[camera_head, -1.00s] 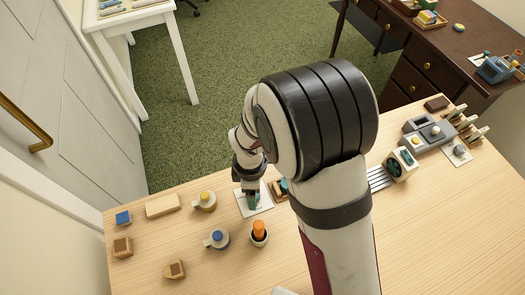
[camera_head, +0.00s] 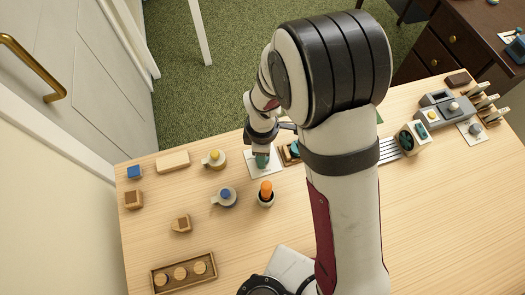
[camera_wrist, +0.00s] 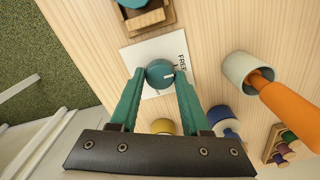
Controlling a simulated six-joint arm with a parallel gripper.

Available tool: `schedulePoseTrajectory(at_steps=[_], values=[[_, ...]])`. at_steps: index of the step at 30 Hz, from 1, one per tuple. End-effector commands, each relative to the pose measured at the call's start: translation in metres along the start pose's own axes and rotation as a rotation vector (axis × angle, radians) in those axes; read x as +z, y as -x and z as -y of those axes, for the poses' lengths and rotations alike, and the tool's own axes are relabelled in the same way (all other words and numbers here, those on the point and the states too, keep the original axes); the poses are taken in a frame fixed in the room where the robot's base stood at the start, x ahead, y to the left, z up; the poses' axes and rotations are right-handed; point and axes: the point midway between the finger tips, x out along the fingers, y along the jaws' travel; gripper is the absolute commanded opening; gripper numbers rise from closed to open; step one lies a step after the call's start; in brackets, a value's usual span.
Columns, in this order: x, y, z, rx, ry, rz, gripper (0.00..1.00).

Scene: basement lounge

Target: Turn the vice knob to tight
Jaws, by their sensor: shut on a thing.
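The knob (camera_wrist: 160,73) is a small round teal-grey piece with a white pointer line. It stands on a white card (camera_wrist: 148,50) printed with "FREE" along its right side in the wrist view. The pointer line aims roughly at that word. My gripper (camera_wrist: 160,77) has its two teal fingers on either side of the knob and is shut on it. In the head view my gripper (camera_head: 262,162) is down at the white card (camera_head: 253,172), and the knob is mostly hidden. I cannot read any "tight" mark.
An orange-handled tool in a pale cup (camera_head: 266,197) stands close in front of the card. A wooden tray with a teal part (camera_head: 290,152) is just right of it. Yellow-topped (camera_head: 214,159) and blue-topped (camera_head: 224,197) pieces stand left.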

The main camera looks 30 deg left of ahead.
Motion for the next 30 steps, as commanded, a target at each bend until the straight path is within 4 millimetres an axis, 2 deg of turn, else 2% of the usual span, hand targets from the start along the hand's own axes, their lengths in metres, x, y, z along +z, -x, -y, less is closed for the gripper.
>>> schedulePoseTrajectory(at_steps=[11,30], values=[[0.0004,0.0003,-0.0001,0.000,-0.151,0.002,0.00],[0.0008,0.0002,0.0001,0.000,-0.750,0.002,0.00]])
